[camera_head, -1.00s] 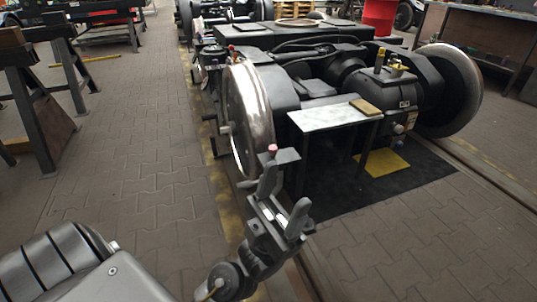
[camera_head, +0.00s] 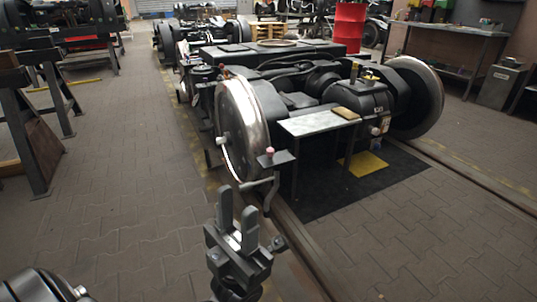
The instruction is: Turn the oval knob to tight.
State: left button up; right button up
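The bogie (camera_head: 290,75) stands on the rails with a bright-rimmed wheel (camera_head: 243,120) at its near left corner. A small pinkish knob (camera_head: 269,151) sits on a dark bracket beside this wheel, with a bent crank-like handle (camera_head: 273,190) below. Brass fittings (camera_head: 355,71) stand on the dark housing at the right. I cannot tell which of these is the oval knob, or its setting.
A small pale-topped table (camera_head: 310,124) with a brown pad (camera_head: 346,113) stands at the bogie. A yellow patch (camera_head: 365,163) lies on the black mat (camera_head: 330,196). A red drum (camera_head: 349,28) is behind. Trestles (camera_head: 30,130) stand left. The paved floor between is clear.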

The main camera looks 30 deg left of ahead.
aim_at(270, 150)
jog(key=u, duration=1.6)
jog(key=i, duration=0.9)
jog(key=z, duration=2.2)
